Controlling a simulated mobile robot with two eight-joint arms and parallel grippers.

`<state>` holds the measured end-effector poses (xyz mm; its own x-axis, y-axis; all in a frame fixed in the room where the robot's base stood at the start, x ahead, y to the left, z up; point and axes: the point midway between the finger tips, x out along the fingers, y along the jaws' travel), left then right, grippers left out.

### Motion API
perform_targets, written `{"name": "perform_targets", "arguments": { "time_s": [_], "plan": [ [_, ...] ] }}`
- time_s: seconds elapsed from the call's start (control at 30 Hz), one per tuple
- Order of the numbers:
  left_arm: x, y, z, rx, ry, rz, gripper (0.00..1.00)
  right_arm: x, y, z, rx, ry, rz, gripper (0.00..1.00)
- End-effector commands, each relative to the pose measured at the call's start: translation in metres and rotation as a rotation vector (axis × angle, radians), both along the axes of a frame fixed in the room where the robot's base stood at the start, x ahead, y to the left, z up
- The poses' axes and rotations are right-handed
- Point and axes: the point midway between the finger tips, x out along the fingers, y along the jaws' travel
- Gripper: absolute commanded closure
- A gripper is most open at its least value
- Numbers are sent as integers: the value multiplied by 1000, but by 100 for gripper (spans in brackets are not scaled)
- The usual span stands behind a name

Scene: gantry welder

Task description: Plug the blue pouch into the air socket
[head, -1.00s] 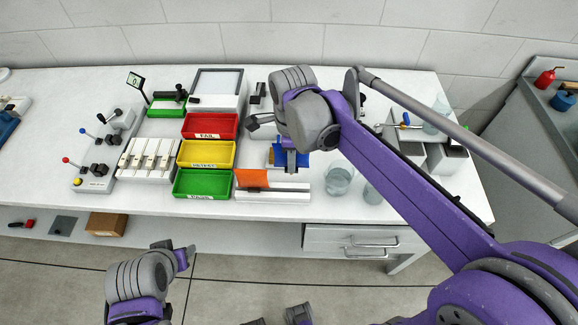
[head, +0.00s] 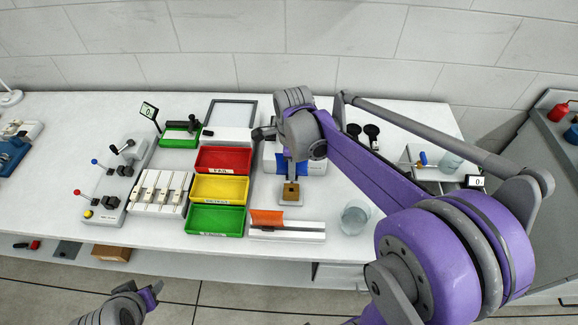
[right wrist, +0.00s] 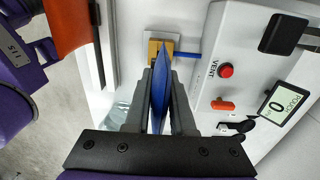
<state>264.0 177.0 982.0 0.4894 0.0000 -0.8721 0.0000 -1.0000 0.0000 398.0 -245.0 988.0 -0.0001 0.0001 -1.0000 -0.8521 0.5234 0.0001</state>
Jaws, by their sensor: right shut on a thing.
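The blue pouch (right wrist: 160,92) is pinched upright between the fingers of my right gripper (right wrist: 160,110) in the right wrist view. In the head view the pouch (head: 292,166) shows just below my right wrist. A brass-coloured block (head: 291,190), seemingly the air socket, stands on a pale plate. It also shows in the right wrist view (right wrist: 154,47), with a blue tube (right wrist: 187,55) running to the white machine. The pouch's tip overlaps the block's edge there; I cannot tell whether they touch. My left gripper (head: 150,291) is low at the left, off the bench; its jaws are unclear.
The white machine (right wrist: 228,100) carries a red vent button (right wrist: 226,71) and a small display (right wrist: 283,104). Red (head: 222,158), yellow (head: 219,188) and green (head: 215,220) trays stand to the left. An orange piece (head: 266,217) and a glass beaker (head: 355,218) are close in front.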

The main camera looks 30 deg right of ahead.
Motion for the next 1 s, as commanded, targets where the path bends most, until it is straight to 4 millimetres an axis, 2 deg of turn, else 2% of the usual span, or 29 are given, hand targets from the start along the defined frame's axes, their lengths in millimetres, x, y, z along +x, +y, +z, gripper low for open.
{"name": "perform_targets", "arguments": {
  "time_s": [0.53,1.0],
  "plan": [
    [-13,0,-30,0,25,0,50,0,0,-38,0,1,1,100],
    [-14,0,-32,0,26,0,50,0,0,-42,-1,-1,1,100]
  ]
}}
